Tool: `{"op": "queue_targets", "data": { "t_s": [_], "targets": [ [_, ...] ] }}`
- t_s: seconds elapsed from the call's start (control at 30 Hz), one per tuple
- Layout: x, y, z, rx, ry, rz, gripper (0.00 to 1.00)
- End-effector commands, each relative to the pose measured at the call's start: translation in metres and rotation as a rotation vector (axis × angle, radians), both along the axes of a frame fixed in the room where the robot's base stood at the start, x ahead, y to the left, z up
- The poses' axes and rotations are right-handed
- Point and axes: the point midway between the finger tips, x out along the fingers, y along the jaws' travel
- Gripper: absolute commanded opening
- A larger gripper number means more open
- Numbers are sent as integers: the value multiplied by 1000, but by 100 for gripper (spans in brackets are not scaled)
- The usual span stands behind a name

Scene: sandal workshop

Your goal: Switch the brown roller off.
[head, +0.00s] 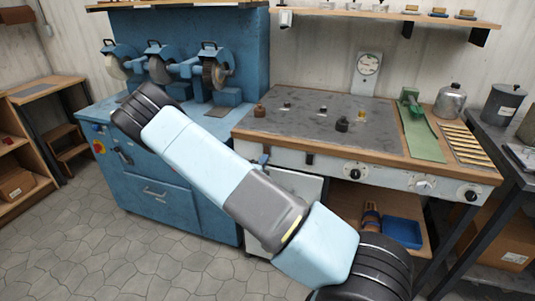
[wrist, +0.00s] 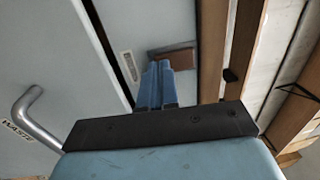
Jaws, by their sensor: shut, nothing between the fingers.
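The blue grinding machine (head: 205,170) stands at the left in the head view, with several wheels or rollers on top. The right wheel (head: 216,74) looks grey-brown, the middle one (head: 158,70) brownish and the left one (head: 117,67) pale. I cannot tell which is the brown roller. A red and yellow control (head: 98,147) and small dark controls (head: 122,157) show on its front; their settings are too small to read. My gripper (wrist: 158,80) is shut and empty in the wrist view, in front of a small brown block (wrist: 172,58); contact is unclear.
My arm crosses the middle of the head view and hides part of the machine. The workbench (head: 215,122) with knobs along its front stands to the right. A metal handle (wrist: 35,110) marked WASTE is left of my gripper. The tiled floor (head: 85,250) is clear at front left.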

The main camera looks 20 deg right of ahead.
Motion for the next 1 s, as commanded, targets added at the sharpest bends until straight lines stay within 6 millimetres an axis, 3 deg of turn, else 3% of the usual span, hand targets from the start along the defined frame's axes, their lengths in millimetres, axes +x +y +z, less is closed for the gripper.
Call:
{"op": "queue_targets", "data": {
  "t_s": [1.0],
  "targets": [
    [-1,1,0,0,0,0,0]
  ]
}}
